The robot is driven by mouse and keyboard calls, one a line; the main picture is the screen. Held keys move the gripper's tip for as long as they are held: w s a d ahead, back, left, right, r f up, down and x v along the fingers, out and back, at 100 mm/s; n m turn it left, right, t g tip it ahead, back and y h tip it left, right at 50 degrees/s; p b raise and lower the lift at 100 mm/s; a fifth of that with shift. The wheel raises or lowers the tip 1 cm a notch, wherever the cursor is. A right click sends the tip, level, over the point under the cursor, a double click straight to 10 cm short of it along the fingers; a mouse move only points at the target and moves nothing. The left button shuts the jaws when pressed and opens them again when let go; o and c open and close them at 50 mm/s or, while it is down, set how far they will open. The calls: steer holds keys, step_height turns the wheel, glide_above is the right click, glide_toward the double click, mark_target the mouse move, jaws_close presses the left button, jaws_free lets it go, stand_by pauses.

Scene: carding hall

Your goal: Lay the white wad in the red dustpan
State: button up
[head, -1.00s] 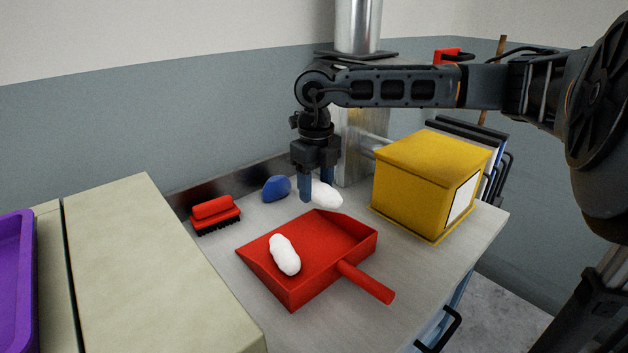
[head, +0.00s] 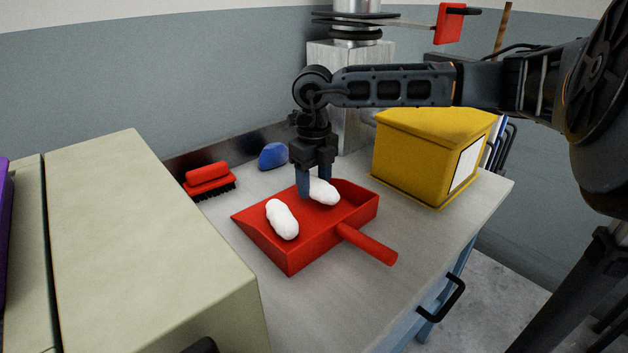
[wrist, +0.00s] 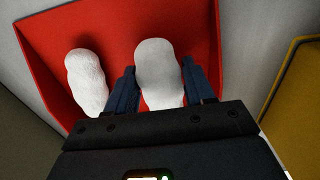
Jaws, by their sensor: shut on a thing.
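The red dustpan (head: 305,237) lies on the worktop, its handle pointing to the front right. My gripper (head: 316,190) is over the back part of the pan, pointing down, shut on a white wad (head: 324,192). In the wrist view this wad (wrist: 160,72) sits between the two blue fingers (wrist: 160,92), with the red pan floor (wrist: 120,25) behind it. I cannot tell whether it touches the floor. A second white wad (head: 282,219) lies in the pan to the left; it also shows in the wrist view (wrist: 87,82).
A yellow box (head: 425,155) stands right of the pan. A red brush (head: 208,180) and a blue lump (head: 273,156) lie behind it to the left. A large beige box (head: 140,240) fills the left front. Bare worktop (head: 330,300) shows in front of the pan.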

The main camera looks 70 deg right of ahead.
steer(key=shift+f, duration=0.4)
steer(key=o, duration=1.1)
steer(key=shift+r, duration=0.15)
step_height(320, 180, up, 8)
steer(key=shift+f+b, duration=0.2)
steer(key=shift+b, duration=0.25)
